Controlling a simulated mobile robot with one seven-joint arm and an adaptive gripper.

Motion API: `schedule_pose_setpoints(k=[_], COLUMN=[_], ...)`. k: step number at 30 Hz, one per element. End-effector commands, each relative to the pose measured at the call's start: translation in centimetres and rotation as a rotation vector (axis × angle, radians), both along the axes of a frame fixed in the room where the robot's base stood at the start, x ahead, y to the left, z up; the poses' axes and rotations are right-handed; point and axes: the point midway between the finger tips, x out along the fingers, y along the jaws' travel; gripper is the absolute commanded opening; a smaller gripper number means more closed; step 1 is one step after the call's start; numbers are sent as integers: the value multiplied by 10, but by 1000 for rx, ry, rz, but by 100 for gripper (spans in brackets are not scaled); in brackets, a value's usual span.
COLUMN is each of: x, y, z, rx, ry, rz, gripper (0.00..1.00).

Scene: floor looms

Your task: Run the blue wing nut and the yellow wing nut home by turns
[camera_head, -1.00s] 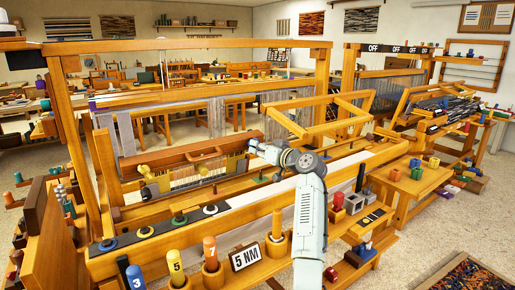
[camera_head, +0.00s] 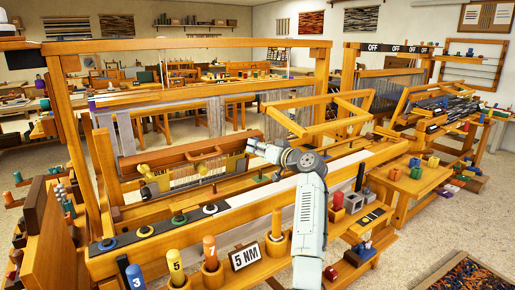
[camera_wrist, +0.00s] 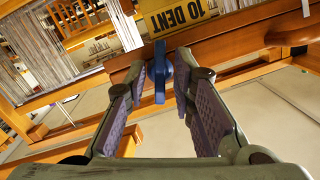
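A blue wing nut (camera_wrist: 160,72) stands edge-on near the top middle of the wrist view, in front of the wooden beater with its yellow "10 DENT" label (camera_wrist: 177,18). My gripper (camera_wrist: 159,66) is open, with a fingertip on each side of the nut and small gaps showing. In the head view, my wrist (camera_head: 262,151) reaches over the loom from the right; the fingers and blue nut are not clearly visible there. The beater (camera_head: 185,157) and part of its label show at left.
Discs with coloured rings, including a yellow one (camera_head: 145,231), line the black strip on the front beam. The loom's upright frame (camera_head: 72,150) and raised beam (camera_head: 320,110) surround the arm.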

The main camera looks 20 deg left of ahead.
Motion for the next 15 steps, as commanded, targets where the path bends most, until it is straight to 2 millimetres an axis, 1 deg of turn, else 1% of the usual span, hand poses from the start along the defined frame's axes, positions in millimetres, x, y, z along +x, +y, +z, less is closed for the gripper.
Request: schedule_pose_setpoints(k=[10, 13, 15], x=[0, -4, -8], y=[-1, -7, -15], z=[1, 1, 2], rx=[0, 1, 1], ry=[-1, -3, -3], rz=[0, -1, -2], gripper=[28, 28, 28])
